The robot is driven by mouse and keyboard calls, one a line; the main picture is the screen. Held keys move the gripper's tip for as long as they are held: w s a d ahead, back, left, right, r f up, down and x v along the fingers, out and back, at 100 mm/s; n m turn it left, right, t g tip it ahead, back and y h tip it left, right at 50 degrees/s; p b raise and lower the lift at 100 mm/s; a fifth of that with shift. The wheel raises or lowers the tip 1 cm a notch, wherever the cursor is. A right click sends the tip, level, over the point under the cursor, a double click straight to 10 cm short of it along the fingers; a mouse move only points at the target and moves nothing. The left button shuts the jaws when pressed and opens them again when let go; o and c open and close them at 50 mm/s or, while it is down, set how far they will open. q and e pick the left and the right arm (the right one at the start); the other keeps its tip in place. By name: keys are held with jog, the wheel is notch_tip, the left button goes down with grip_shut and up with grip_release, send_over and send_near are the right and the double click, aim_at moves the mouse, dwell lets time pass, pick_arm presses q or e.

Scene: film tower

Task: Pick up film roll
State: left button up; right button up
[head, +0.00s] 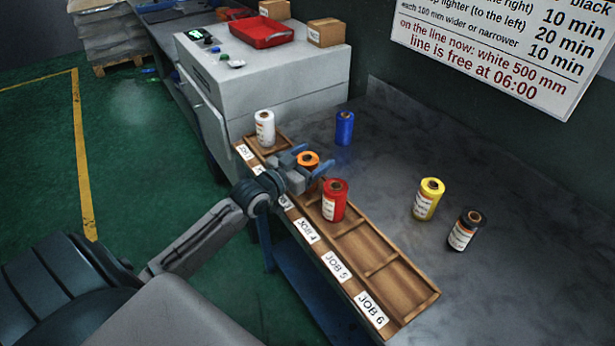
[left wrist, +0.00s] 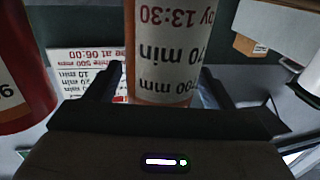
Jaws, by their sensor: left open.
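An orange film roll (head: 308,159) stands upright in the wooden rack (head: 365,240), partly hidden by my left gripper. My left gripper (head: 306,167) is open, with one blue-tipped finger on each side of this roll. In the left wrist view the labelled roll (left wrist: 163,50) stands between the two dark fingers; I cannot tell whether they touch it. A red roll (head: 333,200) stands in the rack close to the gripper on the near side. It also shows at the left of the left wrist view (left wrist: 22,75). My right gripper is not in view.
A white roll (head: 265,128) stands at the rack's far end. Blue (head: 344,128), yellow (head: 428,199) and black (head: 465,230) rolls stand on the grey table (head: 400,160). The rack's near compartments are empty. A white cabinet (head: 262,80) with a red tray (head: 262,32) stands behind.

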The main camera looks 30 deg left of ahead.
pick_arm(q)
jog(key=shift+w, duration=0.2)
jog(key=shift+c, duration=0.2)
jog(key=c, duration=1.1)
jog(key=shift+r, duration=0.15)
